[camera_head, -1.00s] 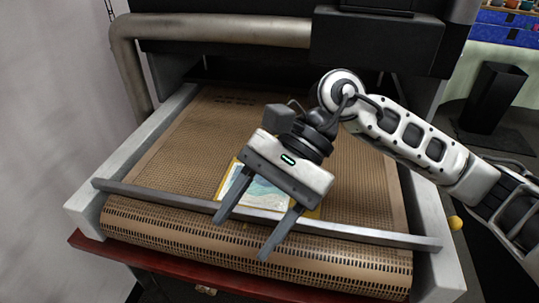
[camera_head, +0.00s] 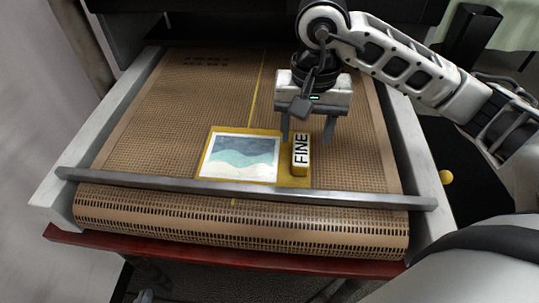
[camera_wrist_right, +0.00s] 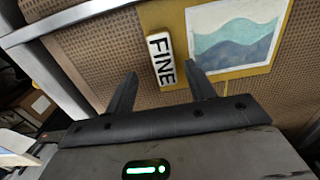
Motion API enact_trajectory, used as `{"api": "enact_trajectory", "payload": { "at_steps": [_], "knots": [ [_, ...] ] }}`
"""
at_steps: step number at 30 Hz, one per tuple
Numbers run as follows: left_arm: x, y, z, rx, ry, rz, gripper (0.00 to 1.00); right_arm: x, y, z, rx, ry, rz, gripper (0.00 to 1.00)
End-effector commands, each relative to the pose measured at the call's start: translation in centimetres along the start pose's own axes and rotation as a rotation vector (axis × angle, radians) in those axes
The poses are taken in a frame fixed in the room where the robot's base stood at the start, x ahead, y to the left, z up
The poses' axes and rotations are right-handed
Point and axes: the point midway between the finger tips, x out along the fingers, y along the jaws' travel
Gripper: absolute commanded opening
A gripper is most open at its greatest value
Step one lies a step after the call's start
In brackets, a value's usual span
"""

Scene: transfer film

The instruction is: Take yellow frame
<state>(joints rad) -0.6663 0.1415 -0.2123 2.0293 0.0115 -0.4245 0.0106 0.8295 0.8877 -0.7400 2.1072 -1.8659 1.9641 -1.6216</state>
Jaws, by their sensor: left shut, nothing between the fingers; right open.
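The yellow frame (camera_head: 286,173) lies on the brown perforated belt near its front bar. It holds a picture (camera_head: 240,157) of blue-green waves. A yellow block with a white face reading FINE (camera_head: 300,152) sits at the frame's right edge. My right gripper (camera_head: 307,137) is open above the belt, just behind the block, with a finger to either side of it. In the right wrist view, the FINE block (camera_wrist_right: 160,58) shows ahead between the open fingertips (camera_wrist_right: 163,80), and the yellow frame (camera_wrist_right: 177,35) is beside it. My left gripper is out of view.
The belt (camera_head: 150,120) is clear to the left of and behind the frame. A grey metal bar (camera_head: 130,178) crosses in front of it. Grey side rails (camera_head: 405,150) border the belt.

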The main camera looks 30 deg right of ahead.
Motion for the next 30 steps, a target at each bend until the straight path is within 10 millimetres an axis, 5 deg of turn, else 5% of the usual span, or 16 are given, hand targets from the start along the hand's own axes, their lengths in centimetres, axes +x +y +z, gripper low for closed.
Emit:
{"api": "enact_trajectory", "payload": {
  "at_steps": [15,23,29,30],
  "knots": [
    [-0.3,-0.2,-0.6,0.009,-0.006,-0.005,0.0,5.5,-0.4,0.9,0.0,-0.003,0.0,0.55],
    [-0.2,-0.4,-0.7,0.01,-0.001,-0.008,0.0,5.9,-0.4,0.8,-0.001,0.0,-0.001,0.55],
    [-0.2,-0.4,-0.7,0.009,-0.001,-0.008,0.0,5.8,-0.4,0.8,0.0,0.0,-0.001,0.04],
    [-0.2,-0.4,-0.7,0.009,-0.001,-0.008,0.0,5.8,-0.4,0.8,0.0,0.0,-0.001,0.04]
  ]
}}
